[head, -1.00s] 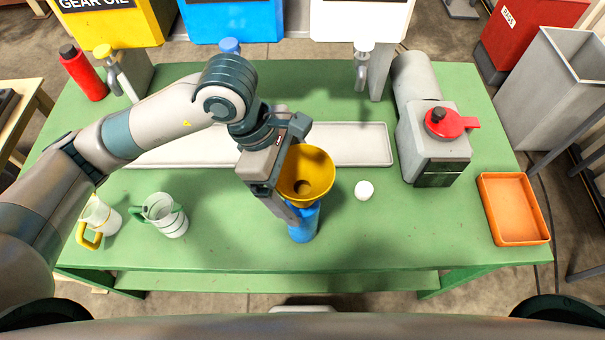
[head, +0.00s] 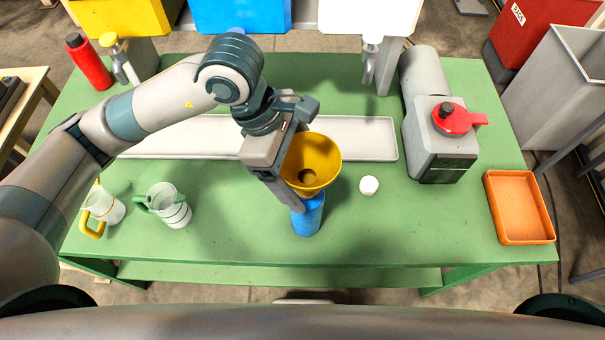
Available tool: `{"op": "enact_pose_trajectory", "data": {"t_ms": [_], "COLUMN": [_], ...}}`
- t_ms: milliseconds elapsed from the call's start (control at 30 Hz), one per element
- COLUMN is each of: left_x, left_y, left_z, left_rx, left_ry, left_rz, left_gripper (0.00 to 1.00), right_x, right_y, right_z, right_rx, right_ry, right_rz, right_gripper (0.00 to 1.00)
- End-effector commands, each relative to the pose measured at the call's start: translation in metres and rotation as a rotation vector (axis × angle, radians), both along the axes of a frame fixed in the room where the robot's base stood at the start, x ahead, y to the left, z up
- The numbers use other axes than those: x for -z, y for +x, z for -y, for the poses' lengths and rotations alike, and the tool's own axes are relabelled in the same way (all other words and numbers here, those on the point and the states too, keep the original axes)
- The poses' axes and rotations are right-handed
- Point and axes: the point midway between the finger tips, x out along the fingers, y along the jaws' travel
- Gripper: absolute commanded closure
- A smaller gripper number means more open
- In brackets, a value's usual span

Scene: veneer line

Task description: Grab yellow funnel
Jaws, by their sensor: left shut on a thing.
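The yellow funnel (head: 322,154) sits at the mouth of a blue bottle (head: 308,217) on the green table, wide end up. I cannot tell whether its spout is still inside the bottle. My left gripper (head: 298,190) reaches in from the left and is shut on the funnel at its left side. The gripper body covers the funnel's left edge. My right gripper is not in view.
A white cap (head: 369,185) lies right of the bottle. Two jugs, one with a yellow handle (head: 104,207) and one green-handled (head: 168,206), stand at left. A grey machine (head: 436,140) and an orange tray (head: 518,207) are at right. A pale long tray (head: 366,136) lies behind.

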Motion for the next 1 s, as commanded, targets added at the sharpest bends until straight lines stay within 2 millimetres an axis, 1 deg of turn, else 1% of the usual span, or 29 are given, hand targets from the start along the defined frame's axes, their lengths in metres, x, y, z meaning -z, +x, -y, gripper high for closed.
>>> {"op": "enact_pose_trajectory", "data": {"t_ms": [33, 233, 300, 600, 800, 1000], "left_x": [-0.003, -0.028, -0.035, -0.069, -0.086, -0.096], "left_y": [0.001, 0.0, -0.014, -0.061, -0.082, -0.093], "left_z": [0.0, 0.001, 0.012, 0.044, 0.059, 0.067], "left_rx": [0.001, 0.002, 0.009, 0.008, 0.004, 0.001], "left_ry": [-0.001, -0.002, -0.005, -0.002, -0.002, -0.001], "left_rz": [0.005, 0.008, 0.007, 0.006, 0.005, 0.003], "left_gripper": [0.45, 0.45, 0.45, 0.45, 0.45, 0.45], "right_x": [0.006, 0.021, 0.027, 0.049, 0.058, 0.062], "right_y": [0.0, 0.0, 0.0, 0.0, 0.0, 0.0], "right_z": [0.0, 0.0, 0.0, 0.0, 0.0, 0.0], "right_rx": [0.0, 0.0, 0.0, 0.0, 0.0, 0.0], "right_ry": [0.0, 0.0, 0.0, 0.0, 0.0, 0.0], "right_rz": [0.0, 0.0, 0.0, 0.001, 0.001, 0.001], "right_gripper": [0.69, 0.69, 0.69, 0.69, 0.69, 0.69]}}
